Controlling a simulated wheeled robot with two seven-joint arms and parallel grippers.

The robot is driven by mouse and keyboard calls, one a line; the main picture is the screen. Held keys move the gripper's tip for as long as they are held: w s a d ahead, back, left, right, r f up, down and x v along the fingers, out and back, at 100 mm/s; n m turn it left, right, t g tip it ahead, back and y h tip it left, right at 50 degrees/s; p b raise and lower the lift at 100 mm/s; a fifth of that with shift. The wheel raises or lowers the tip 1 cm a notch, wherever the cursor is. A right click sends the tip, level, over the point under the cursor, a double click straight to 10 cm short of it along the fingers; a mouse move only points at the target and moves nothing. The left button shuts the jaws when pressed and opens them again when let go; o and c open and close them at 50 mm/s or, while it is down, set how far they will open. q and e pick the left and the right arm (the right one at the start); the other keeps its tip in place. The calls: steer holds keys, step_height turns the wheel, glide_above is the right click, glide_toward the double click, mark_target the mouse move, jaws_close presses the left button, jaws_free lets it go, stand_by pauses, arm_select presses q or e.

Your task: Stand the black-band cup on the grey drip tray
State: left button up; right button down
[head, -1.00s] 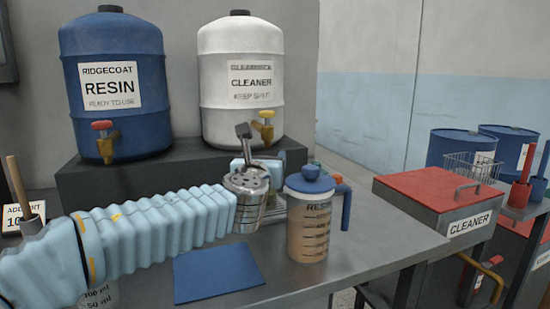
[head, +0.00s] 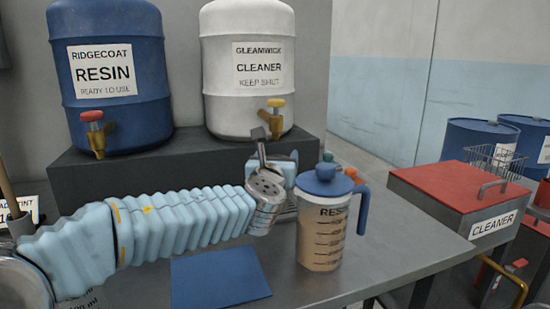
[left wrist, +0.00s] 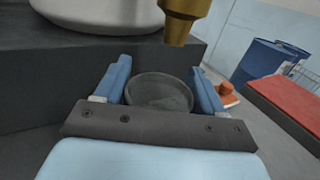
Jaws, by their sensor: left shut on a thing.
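My left gripper (head: 273,170) is on the bench in front of the dark block, below and close to the yellow-handled cleaner tap. In the left wrist view its two blue fingers (left wrist: 160,85) are shut on a round cup (left wrist: 160,93), one on each side. The cup's dark rim and inside show, and the brass tap nozzle (left wrist: 183,22) hangs above and just beyond it. The cup's band cannot be seen, and my wrist hides the cup in the head view. A small grey strip, perhaps the drip tray (head: 287,213), shows beside my wrist, mostly hidden. My right gripper is out of view.
A resin jug with a blue lid (head: 323,225) stands right of my wrist, close to it. A blue mat (head: 220,277) lies in front. The resin drum (head: 108,75) and cleaner drum (head: 248,70) stand on the dark block (head: 190,165). A red-topped cleaner bin (head: 450,185) is at right.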

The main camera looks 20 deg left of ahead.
arm_select(q)
steer(key=o, duration=1.4)
steer(key=shift+o, duration=0.2)
steer(key=s+b, duration=0.1)
steer(key=s, duration=0.6)
steer(key=shift+s+d, duration=0.3)
steer(key=shift+d, duration=0.15)
